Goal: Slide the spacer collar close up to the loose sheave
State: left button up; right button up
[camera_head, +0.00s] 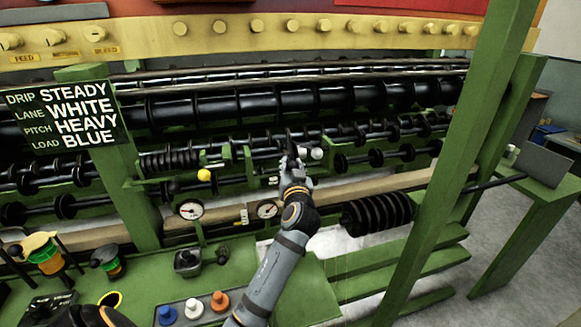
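My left gripper (294,154) is at the middle of the lower shaft, among its fittings. Its fingers are small and dark, and I cannot tell whether they are open or shut. A small pale round piece (316,153) shows just right of the fingers; I cannot tell whether it is the spacer collar or whether the fingers touch it. A black sheave (340,162) sits on the shaft further right, with another sheave (376,158) beyond it. I cannot tell which sheave is the loose one. The gripper hides part of the shaft. My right gripper is not in view.
Green posts (455,165) stand in front at right. A ribbed black roll (378,213) is at lower right. A tray with coloured knobs (194,308) lies on the green bench. A sign (62,115) hangs left.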

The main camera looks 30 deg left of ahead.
pick_arm(q)
jog(key=o, duration=0.4)
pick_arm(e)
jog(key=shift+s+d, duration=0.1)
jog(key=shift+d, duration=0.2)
pick_arm(q)
notch_tip(320, 180, up, 10)
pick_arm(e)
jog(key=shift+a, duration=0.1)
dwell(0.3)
